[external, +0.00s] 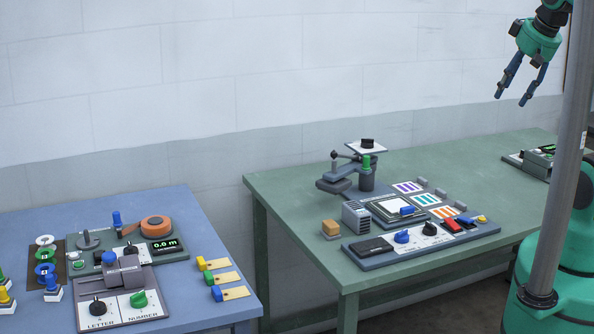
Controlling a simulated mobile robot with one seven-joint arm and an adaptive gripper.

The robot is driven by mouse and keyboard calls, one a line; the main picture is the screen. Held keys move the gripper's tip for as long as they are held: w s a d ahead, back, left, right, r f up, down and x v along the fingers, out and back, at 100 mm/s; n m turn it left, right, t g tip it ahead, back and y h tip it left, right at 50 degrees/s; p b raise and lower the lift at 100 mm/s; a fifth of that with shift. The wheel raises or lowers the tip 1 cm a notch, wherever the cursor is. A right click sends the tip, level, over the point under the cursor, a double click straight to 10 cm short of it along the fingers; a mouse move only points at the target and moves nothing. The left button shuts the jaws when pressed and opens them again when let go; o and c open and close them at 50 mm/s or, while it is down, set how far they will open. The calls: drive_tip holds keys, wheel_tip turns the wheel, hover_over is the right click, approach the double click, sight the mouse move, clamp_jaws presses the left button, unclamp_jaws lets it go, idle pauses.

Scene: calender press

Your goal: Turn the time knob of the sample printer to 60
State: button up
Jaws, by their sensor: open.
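My gripper (512,99) is open and empty, pointing down at the upper right, in front of the wall and well above the green table. A control panel (465,240), which looks like that of the sample printer, lies along the front of the green table. It has a blue knob (402,237) and a black knob (430,229) on a white plate. I cannot read their labels or settings, or tell which one sets time. A dark display (370,247) is at its left and a red part (452,225) right of the knobs. My gripper is far from both knobs.
Behind the panel stand a swing-arm press (366,178), a square plate (390,209), a grey vented box (356,217) and colored swatch cards (426,199). A pole (570,150) crosses the right side. The blue table (190,210) at left holds other devices.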

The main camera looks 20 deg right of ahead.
drive_tip(key=n+g+p, duration=0.2)
drive_tip(key=n+g, duration=0.2)
drive_tip(key=g, duration=0.2)
hover_over(402, 231)
wheel_tip(402, 231, down, 26)
drive_tip(key=shift+s+r, duration=0.1)
drive_tip(key=shift+r, duration=0.15)
drive_tip(key=shift+f, duration=0.1)
wheel_tip(402, 231, down, 14)
drive_tip(key=b, duration=0.3)
drive_tip(key=shift+r, duration=0.2)
drive_tip(key=c, duration=1.2)
